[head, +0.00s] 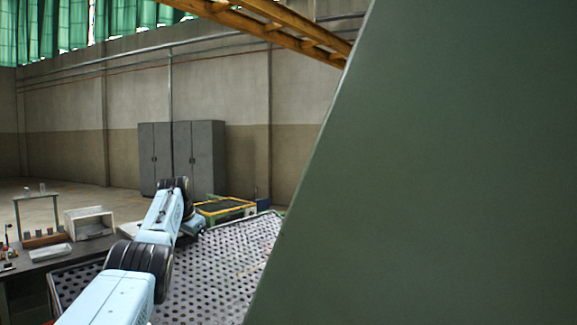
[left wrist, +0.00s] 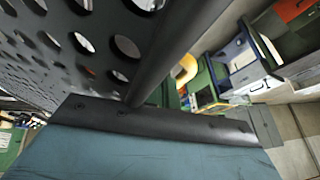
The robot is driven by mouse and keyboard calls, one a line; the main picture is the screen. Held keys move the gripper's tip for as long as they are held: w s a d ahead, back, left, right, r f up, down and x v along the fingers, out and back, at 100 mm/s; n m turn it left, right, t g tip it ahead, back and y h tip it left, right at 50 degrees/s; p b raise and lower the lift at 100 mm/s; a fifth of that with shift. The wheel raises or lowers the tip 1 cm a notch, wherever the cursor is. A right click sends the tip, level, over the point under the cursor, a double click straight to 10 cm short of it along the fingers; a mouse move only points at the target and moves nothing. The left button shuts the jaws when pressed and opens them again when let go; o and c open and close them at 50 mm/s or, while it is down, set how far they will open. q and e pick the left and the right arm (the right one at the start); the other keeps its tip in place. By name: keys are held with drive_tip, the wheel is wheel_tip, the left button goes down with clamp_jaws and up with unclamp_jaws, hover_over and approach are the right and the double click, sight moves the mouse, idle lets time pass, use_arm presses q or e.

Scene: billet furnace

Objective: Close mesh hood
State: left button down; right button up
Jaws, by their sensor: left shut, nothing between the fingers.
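The mesh hood (head: 225,268) is a grey perforated metal panel with a thin rim, sloping in the lower middle of the head view. In the left wrist view its holed panel (left wrist: 60,45) fills the upper left, with a dark rim tube (left wrist: 180,50) along its edge. My left arm reaches over the mesh from the lower left. My left gripper (left wrist: 135,110) shows at close range in the wrist view, shut and empty, right by the rim tube. Whether it touches the tube I cannot tell. My right gripper is not in view.
A large green panel (head: 450,170) blocks the right side of the head view. A dark bench (head: 30,262) with a white box (head: 90,222) stands at the left. Grey cabinets (head: 182,157) stand at the back wall, and a yellow beam (head: 270,28) crosses above.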

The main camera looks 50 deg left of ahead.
use_arm(q)
drive_tip(key=shift+s+a+f, duration=0.1)
drive_tip(key=shift+a+f, duration=0.15)
drive_tip(key=shift+f, duration=0.75)
idle(0.7)
drive_tip(key=shift+a+f, duration=0.2)
drive_tip(key=shift+f, duration=0.6)
drive_tip(key=shift+d+r, duration=0.1)
